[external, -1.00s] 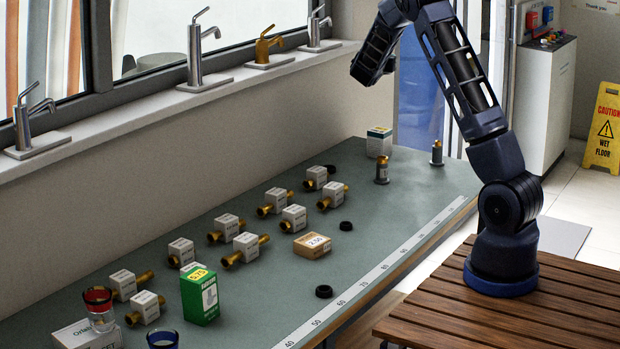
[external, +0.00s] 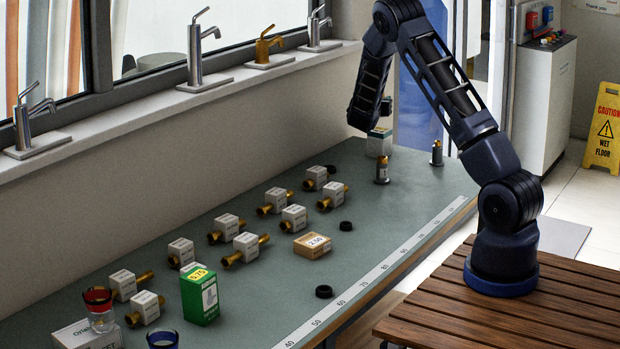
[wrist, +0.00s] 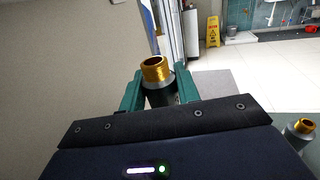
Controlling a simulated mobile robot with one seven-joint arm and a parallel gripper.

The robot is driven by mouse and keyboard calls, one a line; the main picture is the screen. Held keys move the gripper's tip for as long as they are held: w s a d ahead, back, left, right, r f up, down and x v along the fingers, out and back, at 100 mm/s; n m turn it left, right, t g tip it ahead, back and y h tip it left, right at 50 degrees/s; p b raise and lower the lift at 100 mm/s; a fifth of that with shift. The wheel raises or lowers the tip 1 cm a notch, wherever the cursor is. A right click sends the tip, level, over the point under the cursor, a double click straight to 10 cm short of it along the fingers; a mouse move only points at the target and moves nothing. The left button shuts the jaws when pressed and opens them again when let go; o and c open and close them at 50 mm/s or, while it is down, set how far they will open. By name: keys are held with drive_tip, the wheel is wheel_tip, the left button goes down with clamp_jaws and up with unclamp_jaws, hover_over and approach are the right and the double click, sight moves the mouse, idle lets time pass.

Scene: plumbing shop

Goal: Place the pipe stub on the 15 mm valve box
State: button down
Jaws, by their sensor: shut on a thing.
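In the wrist view my gripper (wrist: 161,84) is shut on a pipe stub (wrist: 156,71), a grey cylinder with a brass threaded end, held between its green fingers. In the external view the gripper end is largely hidden by my arm, close above a white and teal box (external: 378,146) at the far end of the bench. I cannot see a gap or contact between the stub and that box. Box lettering is too small to read, so I cannot tell which is the 15 mm valve box.
Two similar stubs stand on the bench (external: 382,170) (external: 437,153); one stub also shows in the wrist view (wrist: 299,129). Several white boxes with brass fittings, a cardboard box (external: 312,246), black rings and a green box (external: 200,297) lie nearer. The window wall runs along the left.

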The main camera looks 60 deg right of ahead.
drive_tip(key=shift+f, duration=2.3)
drive_tip(key=shift+f, duration=0.15)
drive_tip(key=c, duration=1)
unclamp_jaws()
